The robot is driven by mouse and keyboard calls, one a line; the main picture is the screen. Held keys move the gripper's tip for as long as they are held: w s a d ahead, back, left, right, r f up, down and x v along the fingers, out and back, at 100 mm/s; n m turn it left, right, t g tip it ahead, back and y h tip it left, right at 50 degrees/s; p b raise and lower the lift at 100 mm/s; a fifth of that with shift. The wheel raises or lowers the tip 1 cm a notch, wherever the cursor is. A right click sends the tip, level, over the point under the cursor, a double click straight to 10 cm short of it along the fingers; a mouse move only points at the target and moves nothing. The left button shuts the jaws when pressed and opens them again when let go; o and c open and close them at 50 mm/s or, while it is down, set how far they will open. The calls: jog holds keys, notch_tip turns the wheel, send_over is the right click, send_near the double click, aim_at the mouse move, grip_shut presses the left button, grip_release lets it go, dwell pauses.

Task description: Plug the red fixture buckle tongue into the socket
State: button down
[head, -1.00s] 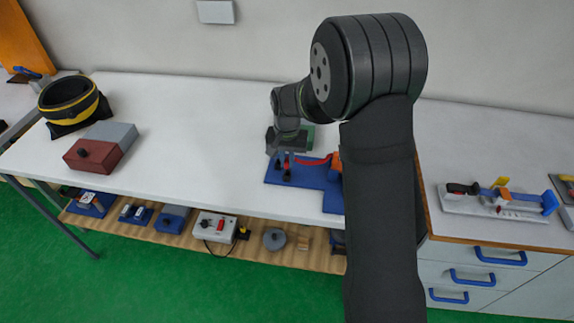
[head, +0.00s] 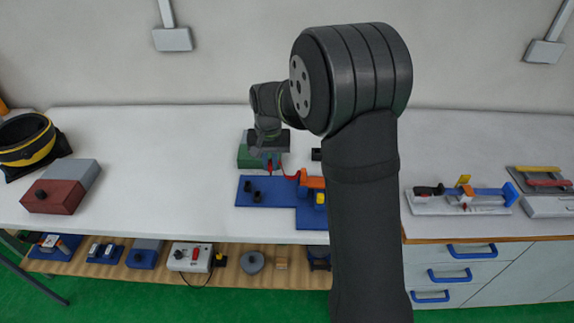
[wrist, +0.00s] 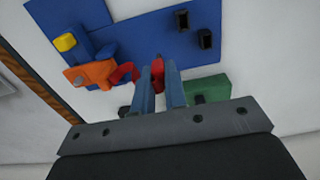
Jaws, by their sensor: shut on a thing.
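My gripper (wrist: 160,88) has blue fingers shut on the red buckle tongue (wrist: 157,70) in the wrist view. The tongue is near the edge of the blue fixture plate (wrist: 155,37), with the fingers hiding part of it. A red strap (wrist: 124,73) runs beside it to an orange block (wrist: 92,73). Two black hollow sockets stand on the plate, one nearer (wrist: 205,39) and one farther (wrist: 183,19); the tongue is apart from both. In the head view my gripper (head: 268,161) is by the back edge of the plate (head: 270,217), and the strap (head: 288,175) is visible.
A green block (wrist: 208,88) lies close beside my fingers. A yellow piece (wrist: 65,42) is by the orange block. In the head view, a red-brown and grey box (head: 50,197) stands at left and a tool tray (head: 440,203) at right. The table between box and plate is clear.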

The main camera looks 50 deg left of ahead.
jog(key=shift+s+a+f, duration=0.7)
jog(key=shift+a+f, duration=0.1)
jog(key=shift+a, duration=0.4)
jog(key=shift+s+a+f, duration=0.65)
jog(key=shift+a+f, duration=0.2)
jog(key=shift+a, duration=0.3)
jog(key=shift+s+a+f, duration=0.7)
jog(key=shift+a+f, duration=0.1)
jog(key=shift+a, duration=0.4)
jog(key=shift+f, duration=0.55)
jog(key=shift+f, duration=1.1)
jog(key=shift+f, duration=0.2)
jog(key=c, duration=1.4)
grip_release()
jog(key=shift+r, duration=0.1)
